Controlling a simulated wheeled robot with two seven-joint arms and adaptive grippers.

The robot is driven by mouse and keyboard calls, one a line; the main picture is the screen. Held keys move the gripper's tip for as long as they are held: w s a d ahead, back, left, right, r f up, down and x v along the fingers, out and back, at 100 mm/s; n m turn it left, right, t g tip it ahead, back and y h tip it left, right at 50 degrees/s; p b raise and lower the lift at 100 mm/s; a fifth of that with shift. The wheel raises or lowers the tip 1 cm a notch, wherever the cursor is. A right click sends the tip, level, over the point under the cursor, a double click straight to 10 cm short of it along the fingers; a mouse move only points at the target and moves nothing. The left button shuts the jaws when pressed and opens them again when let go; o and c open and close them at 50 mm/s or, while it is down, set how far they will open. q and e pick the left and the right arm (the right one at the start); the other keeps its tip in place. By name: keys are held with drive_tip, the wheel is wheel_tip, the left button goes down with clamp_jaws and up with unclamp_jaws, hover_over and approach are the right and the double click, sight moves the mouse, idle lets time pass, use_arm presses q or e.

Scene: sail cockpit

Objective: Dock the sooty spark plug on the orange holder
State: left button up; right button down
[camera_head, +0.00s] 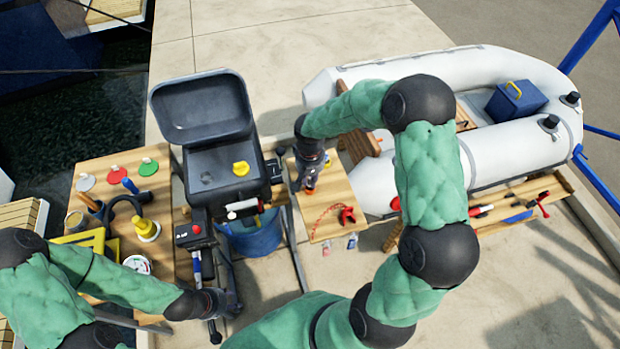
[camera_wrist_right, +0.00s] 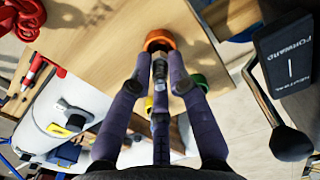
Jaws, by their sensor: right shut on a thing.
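In the right wrist view the spark plug (camera_wrist_right: 159,68), a small dark and metallic piece, sits between the fingertips of my right gripper (camera_wrist_right: 159,88), which is shut on it. The orange holder (camera_wrist_right: 159,38) is a round ring on the wooden board, straight beyond the plug's end. The plug's end overlaps the holder's near edge in the picture; I cannot tell whether they touch. In the head view my right gripper (camera_head: 309,184) is low over the board, and the plug is too small to make out. My left gripper (camera_head: 226,304) is by the engine's tiller, its jaws unclear.
A green ring (camera_wrist_right: 198,82) lies beside the right finger. A red coil with cord (camera_head: 346,215) lies on the wooden board (camera_head: 328,228). The open outboard engine (camera_head: 228,165) stands to the left. The white dinghy (camera_head: 500,150) lies to the right.

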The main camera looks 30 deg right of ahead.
drive_tip(key=shift+f+b, duration=0.5)
drive_tip(key=shift+f, duration=0.1)
drive_tip(key=c, duration=1.5)
unclamp_jaws()
drive_tip(key=shift+o, duration=0.2)
drive_tip(key=shift+r, duration=0.1)
drive_tip(key=shift+r+p, duration=3.75)
drive_tip(key=shift+r, duration=1.75)
drive_tip(key=shift+f, duration=0.1)
